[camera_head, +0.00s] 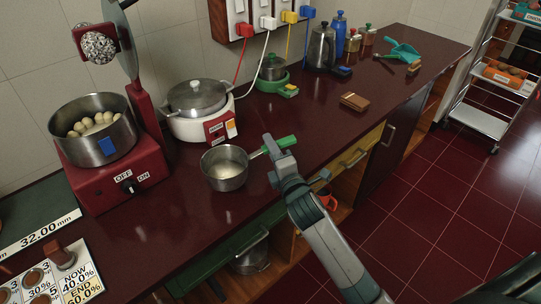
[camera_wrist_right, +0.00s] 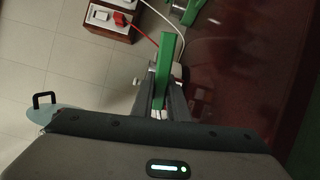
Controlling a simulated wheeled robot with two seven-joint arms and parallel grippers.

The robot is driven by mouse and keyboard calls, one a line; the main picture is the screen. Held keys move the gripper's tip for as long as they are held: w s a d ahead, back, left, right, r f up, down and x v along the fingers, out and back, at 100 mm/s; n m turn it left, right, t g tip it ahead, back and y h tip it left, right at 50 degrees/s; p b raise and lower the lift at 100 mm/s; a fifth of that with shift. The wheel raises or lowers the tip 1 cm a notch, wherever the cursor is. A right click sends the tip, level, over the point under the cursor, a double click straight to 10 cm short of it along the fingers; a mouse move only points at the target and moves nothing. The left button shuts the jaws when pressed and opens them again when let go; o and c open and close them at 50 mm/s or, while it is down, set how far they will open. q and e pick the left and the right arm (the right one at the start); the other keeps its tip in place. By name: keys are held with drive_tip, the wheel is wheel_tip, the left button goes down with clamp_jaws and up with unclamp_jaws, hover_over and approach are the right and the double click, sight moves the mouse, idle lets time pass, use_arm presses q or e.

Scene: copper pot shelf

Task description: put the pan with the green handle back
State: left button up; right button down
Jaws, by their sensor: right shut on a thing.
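A small steel pan (camera_head: 225,170) with a green handle (camera_head: 285,142) is over the dark red counter, in front of the white cooker. It looks about level, and its inside is pale. I cannot tell whether its base touches the counter. My right gripper (camera_head: 273,150) is shut on the green handle. In the right wrist view the handle (camera_wrist_right: 164,65) stands up between the fingers (camera_wrist_right: 166,103), and the pan body is hidden. My left gripper is not in view.
A white cooker with a lidded pot (camera_head: 196,97) and a red machine with a steel bowl (camera_head: 90,140) stand behind and left. A green cooker (camera_head: 271,79), kettle (camera_head: 321,47) and brown block (camera_head: 354,101) are farther back. The counter's middle (camera_head: 310,115) is clear.

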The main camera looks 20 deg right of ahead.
wheel_tip(320, 180, down, 3)
drive_tip(key=shift+f, duration=0.15)
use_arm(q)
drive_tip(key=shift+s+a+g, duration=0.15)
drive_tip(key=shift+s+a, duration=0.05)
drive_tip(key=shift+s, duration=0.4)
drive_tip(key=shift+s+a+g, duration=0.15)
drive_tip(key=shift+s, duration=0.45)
use_arm(e)
drive_tip(key=shift+f, duration=0.3)
drive_tip(key=shift+f, duration=0.1)
drive_tip(key=c, duration=1.8)
unclamp_jaws()
drive_tip(key=shift+f, duration=0.1)
drive_tip(key=shift+c, duration=0.2)
drive_tip(key=shift+o, duration=0.6)
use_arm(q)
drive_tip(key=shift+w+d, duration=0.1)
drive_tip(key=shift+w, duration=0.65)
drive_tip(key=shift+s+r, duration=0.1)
